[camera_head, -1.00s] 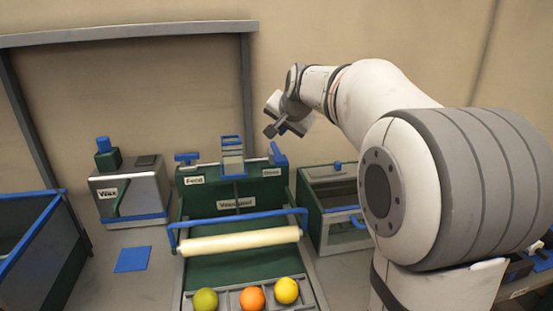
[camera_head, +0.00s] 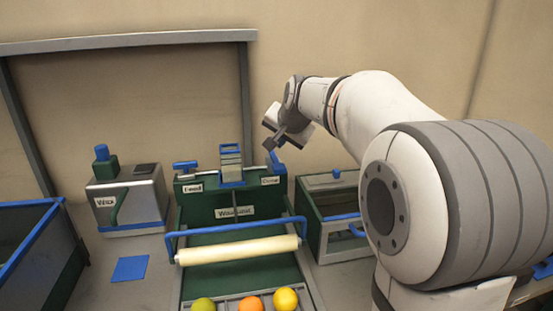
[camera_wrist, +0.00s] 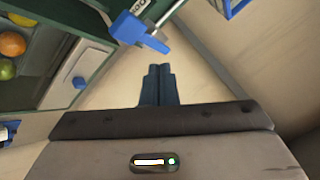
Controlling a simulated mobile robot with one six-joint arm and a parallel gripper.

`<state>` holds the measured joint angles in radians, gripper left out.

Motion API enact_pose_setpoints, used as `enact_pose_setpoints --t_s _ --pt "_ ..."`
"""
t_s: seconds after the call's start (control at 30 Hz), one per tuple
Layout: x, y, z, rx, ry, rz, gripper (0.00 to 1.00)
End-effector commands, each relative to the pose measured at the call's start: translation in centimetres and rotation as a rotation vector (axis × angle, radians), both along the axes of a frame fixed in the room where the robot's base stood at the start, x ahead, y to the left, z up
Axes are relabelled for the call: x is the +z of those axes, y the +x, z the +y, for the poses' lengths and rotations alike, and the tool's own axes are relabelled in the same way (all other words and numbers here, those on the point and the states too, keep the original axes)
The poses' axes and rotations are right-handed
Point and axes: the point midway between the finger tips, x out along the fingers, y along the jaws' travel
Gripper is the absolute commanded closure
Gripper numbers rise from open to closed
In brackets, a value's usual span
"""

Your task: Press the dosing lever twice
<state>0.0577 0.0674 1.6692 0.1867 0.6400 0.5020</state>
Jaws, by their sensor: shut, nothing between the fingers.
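A blue lever (camera_head: 277,160) stands at the right end of the green machine (camera_head: 240,200), beside a small label too blurred to read surely. A blue handle (camera_head: 185,166) sits at the machine's left end. A grey "Wax" unit (camera_head: 145,203) with a blue knob (camera_head: 101,152) stands further left. I cannot tell for sure which of these is the dosing lever. My gripper (camera_head: 271,144) is shut and empty, just above the right lever. In the wrist view its fingertips (camera_wrist: 160,70) lie close to the blue lever (camera_wrist: 132,30); whether they touch is unclear.
A cream roller (camera_head: 238,249) under a blue bar crosses the machine's front. Green, orange and yellow fruits (camera_head: 252,303) lie in a tray before it. A clear-sided box (camera_head: 335,215) stands right, a dark bin (camera_head: 35,250) left. A blue pad (camera_head: 130,268) lies on the counter.

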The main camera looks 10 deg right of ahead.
Motion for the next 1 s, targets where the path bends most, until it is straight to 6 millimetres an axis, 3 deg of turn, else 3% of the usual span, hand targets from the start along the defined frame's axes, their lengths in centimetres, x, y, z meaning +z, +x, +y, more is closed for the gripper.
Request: enact_pose_setpoints --t_s 0.17,0.4,0.6,0.8,1.0 --pt "-3.2 -6.3 0.7 0.099 -0.091 0.102 1.0" --pt "-10.4 -19.2 1.3 0.323 -0.254 0.31 1.0" --pt "-15.5 -28.1 1.2 0.488 -0.344 0.447 1.0" --pt "-18.1 -32.6 1.1 0.575 -0.383 0.517 1.0" --pt "-18.6 -33.4 1.0 0.592 -0.391 0.529 1.0"
